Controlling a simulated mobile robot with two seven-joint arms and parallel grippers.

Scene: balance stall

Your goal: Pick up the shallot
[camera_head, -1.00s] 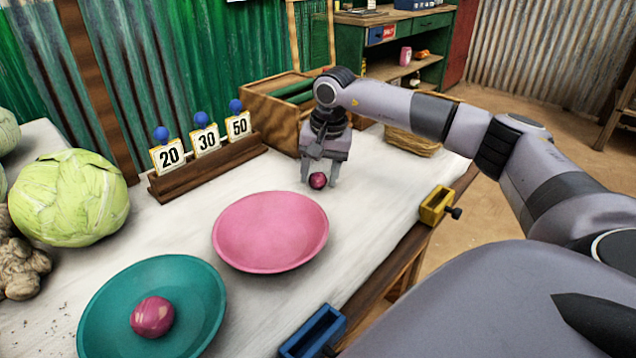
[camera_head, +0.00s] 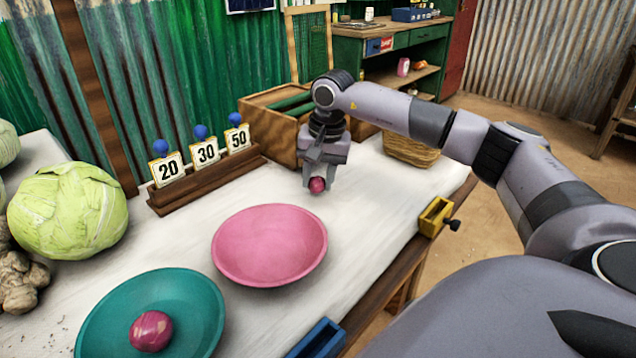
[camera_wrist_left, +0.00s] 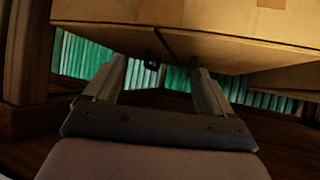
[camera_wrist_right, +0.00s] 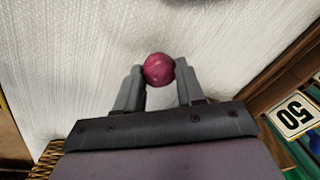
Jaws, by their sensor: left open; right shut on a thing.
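A small round purple-red shallot (camera_head: 317,185) is between the fingertips of my right gripper (camera_head: 317,181), over the white tabletop beyond the pink plate. In the right wrist view the shallot (camera_wrist_right: 158,69) sits between the two fingers, which are shut on it. I cannot tell whether it is clear of the table. A larger purple-red onion (camera_head: 151,331) lies in the teal plate (camera_head: 95,331). My left gripper (camera_wrist_left: 160,75) shows only in the left wrist view, open and empty, below a cardboard-coloured box.
A pink plate (camera_head: 268,245) stands mid-table. Number cards in a wooden rack (camera_head: 205,178), a wooden crate (camera_head: 268,112) and a wicker basket (camera_head: 410,152) stand near the gripper. Cabbages (camera_head: 70,210) are at left.

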